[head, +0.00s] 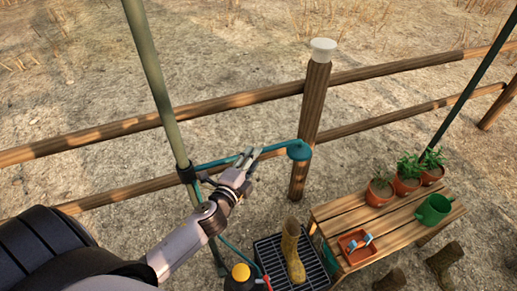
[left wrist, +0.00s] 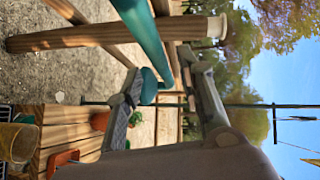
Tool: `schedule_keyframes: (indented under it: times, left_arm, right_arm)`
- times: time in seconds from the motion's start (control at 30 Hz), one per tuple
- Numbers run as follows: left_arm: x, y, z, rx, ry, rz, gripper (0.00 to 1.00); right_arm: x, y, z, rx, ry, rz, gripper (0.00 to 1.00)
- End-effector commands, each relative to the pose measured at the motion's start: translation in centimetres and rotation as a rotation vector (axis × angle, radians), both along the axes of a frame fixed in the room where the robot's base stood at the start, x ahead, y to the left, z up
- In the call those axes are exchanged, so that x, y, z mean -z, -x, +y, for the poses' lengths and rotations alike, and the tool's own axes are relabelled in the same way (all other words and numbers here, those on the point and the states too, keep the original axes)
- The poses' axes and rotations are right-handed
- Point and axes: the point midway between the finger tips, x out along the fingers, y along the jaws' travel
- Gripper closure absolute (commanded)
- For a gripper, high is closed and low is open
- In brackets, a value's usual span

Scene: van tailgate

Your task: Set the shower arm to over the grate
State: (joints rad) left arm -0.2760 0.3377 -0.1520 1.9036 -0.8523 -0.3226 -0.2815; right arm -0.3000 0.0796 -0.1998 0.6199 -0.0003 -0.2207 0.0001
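The teal shower arm (head: 215,162) reaches right from a clamp on the green pole and ends in a round shower head (head: 299,150) in front of the wooden post. The black grate (head: 268,250) lies on the ground below, with a yellow boot (head: 292,250) standing on it. My left gripper (head: 250,160) is at the shower arm, between clamp and head. In the left wrist view its fingers (left wrist: 165,98) are apart, with the teal tube (left wrist: 147,35) and head (left wrist: 149,86) seen between them; contact cannot be told. My right gripper is not in view.
A slatted wooden bench (head: 335,215) at the right holds potted plants (head: 408,180), a green watering can (head: 434,209) and an orange tray (head: 357,246). A sprayer with a yellow cap (head: 241,272) stands left of the grate. Rail fence (head: 120,125) runs behind.

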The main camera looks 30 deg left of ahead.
Motion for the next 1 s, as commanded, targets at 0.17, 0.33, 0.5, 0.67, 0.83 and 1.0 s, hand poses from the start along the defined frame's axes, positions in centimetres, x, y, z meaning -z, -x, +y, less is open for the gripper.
schedule_keyframes:
  times: [0.17, 0.33, 0.5, 0.67, 0.83, 1.0]
  left_arm:
    - [0.3, -2.9, 0.1, 0.0, 0.0, -0.001, 0.65]
    - [0.6, -4.2, 0.2, 0.0, 0.0, 0.0, 0.65]
    - [0.6, -4.5, 0.2, 0.001, 0.001, 0.0, 0.65]
    - [0.7, -4.5, 0.2, 0.001, 0.001, 0.0, 0.66]
    - [0.7, -4.4, 0.2, 0.001, 0.001, 0.0, 0.77]
    - [0.6, -4.4, 0.2, 0.001, 0.001, 0.0, 0.89]
  right_arm:
    - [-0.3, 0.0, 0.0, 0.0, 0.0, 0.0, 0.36]
    - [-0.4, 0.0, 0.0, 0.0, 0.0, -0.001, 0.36]
    - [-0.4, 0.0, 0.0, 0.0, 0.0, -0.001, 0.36]
    - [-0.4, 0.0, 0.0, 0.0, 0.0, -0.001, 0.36]
    - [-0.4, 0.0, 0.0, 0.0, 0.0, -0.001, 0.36]
    - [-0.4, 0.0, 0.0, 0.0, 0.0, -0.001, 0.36]
